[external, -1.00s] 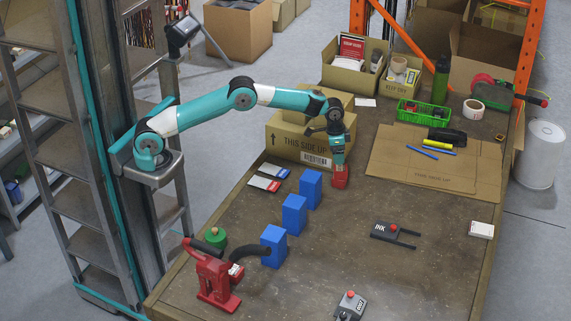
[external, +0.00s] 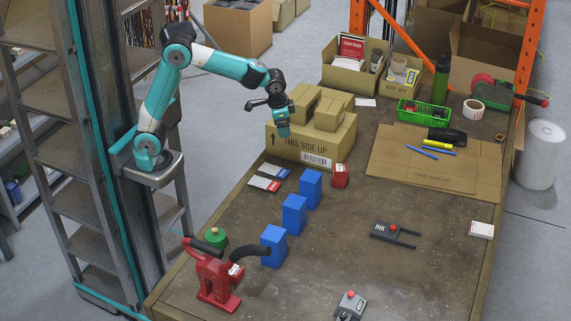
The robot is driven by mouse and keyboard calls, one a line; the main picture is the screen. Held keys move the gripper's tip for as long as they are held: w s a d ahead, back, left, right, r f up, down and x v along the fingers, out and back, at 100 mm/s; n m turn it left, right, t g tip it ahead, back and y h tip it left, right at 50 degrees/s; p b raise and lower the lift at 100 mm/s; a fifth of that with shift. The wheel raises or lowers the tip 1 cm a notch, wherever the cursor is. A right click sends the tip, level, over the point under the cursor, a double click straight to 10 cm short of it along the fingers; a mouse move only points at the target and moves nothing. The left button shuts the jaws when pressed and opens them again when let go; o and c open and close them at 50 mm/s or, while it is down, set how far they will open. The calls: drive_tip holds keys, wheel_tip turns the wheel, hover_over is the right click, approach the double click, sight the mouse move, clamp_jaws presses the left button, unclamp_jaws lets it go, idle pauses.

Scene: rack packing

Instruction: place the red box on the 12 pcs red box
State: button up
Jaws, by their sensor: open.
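Flat cards lie on the table left of the blue boxes: one with red (external: 264,183) and one with blue (external: 276,171). Their print is too small to read. I cannot make out any "12 pcs" marking.
Several smaller cartons (external: 329,113) sit on the large carton. Three blue boxes (external: 294,215) stand in a diagonal row.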

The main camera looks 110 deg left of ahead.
drive_tip(key=s+d+y, duration=0.1)
drive_tip(key=s+d, duration=0.2)
drive_tip(key=s, duration=0.8)
drive_tip(key=s+d+f+y, duration=0.1)
drive_tip(key=s+d, duration=0.2)
drive_tip(key=s, duration=0.8)
drive_tip(key=shift+s+d+f+n+g, duration=0.2)
drive_tip(key=shift+s+d+n+g, duration=0.1)
drive_tip(key=shift+s+n+g, duration=0.1)
wheel_tip(320, 180, up, 3)
drive_tip(key=p, duration=0.2)
drive_tip(key=shift+f+p, duration=0.2)
drive_tip(key=shift+p, duration=0.1)
